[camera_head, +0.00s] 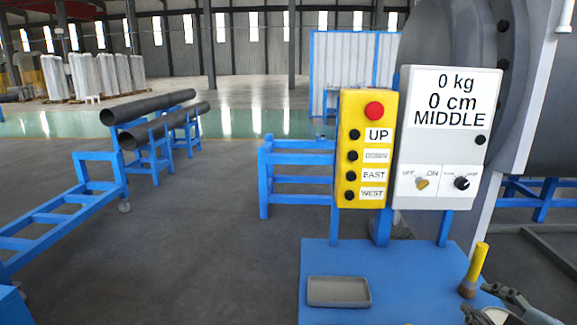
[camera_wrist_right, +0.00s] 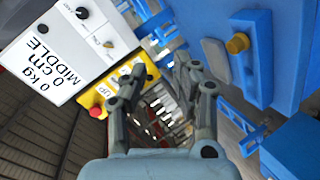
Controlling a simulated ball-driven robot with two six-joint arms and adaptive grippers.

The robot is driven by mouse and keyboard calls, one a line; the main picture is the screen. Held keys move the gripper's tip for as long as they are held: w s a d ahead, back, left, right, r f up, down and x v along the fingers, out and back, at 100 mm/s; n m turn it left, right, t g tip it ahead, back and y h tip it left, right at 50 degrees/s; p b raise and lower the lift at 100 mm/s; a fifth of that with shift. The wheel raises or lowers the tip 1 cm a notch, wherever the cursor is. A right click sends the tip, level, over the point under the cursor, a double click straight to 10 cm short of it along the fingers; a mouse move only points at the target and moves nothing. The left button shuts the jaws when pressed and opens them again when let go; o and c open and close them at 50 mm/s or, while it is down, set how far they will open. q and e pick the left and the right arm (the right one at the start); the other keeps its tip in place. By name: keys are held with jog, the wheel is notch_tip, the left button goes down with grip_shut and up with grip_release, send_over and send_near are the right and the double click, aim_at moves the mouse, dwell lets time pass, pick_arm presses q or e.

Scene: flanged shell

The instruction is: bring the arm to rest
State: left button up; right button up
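My right gripper (camera_head: 490,303) shows at the lower right of the head view, partly cut off by the frame's edge, beside the yellow-handled brush. In the right wrist view my right gripper (camera_wrist_right: 160,82) has its two fingers apart with nothing held between them. My left gripper is not in view. The yellow brush (camera_head: 481,262) stands upright on the blue table (camera_head: 400,265), apart from the fingers as far as I can tell.
A grey tray (camera_head: 338,291) lies on the table. Behind it stand a yellow button box (camera_head: 352,108) and a white control panel (camera_head: 445,140) reading 0 kg, 0 cm, MIDDLE. A large grey flanged shell (camera_head: 455,35) is behind. Open floor (camera_head: 200,240) lies left.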

jog(key=s+a+f+m+g, duration=0.1)
jog(key=s+a+m+g, duration=0.1)
jog(key=s+m+g, duration=0.5)
jog(key=s+a+f+m+g, duration=0.1)
jog(key=s+a+m+g, duration=0.15)
jog(key=s, duration=0.95)
jog(key=s+d+f+m+g+b, duration=0.2)
jog(key=f+b, duration=0.7)
jog(key=f, duration=2.8)
jog(key=s+d+f+g+b, duration=0.1)
jog(key=s+f+b, duration=0.5)
jog(key=s+f, duration=1.3)
notch_tip(320, 180, down, 2)
jog(key=shift+d+y, duration=0.3)
jog(key=shift+d, duration=0.25)
